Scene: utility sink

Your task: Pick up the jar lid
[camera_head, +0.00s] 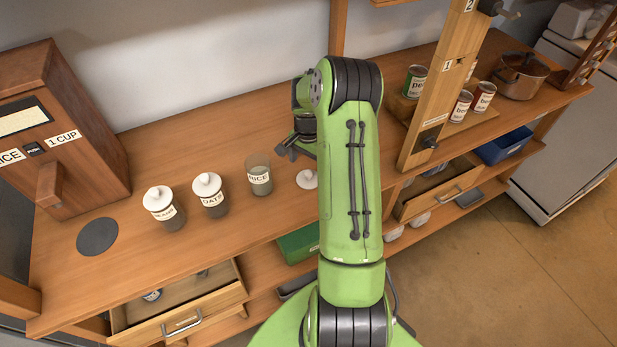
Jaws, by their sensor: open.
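The jar lid (307,180) is white and round, and lies on the wooden counter just right of the open jar labelled RICE (259,176). My green arm hides part of the lid's right side or stands close against it. My gripper (283,152) is dark, above the counter, a little up and left of the lid in the picture. It is open and appears empty. Its fingers are small here and partly hidden by my arm, so their exact height above the lid cannot be told.
Two lidded jars, one labelled DATES (210,197) and another (162,208), stand left of the rice jar. A rice dispenser (62,130) stands at the far left by a dark disc (97,236). A wooden post (437,90), cans (460,106) and a pot (520,76) are at right. A drawer (180,305) is open below.

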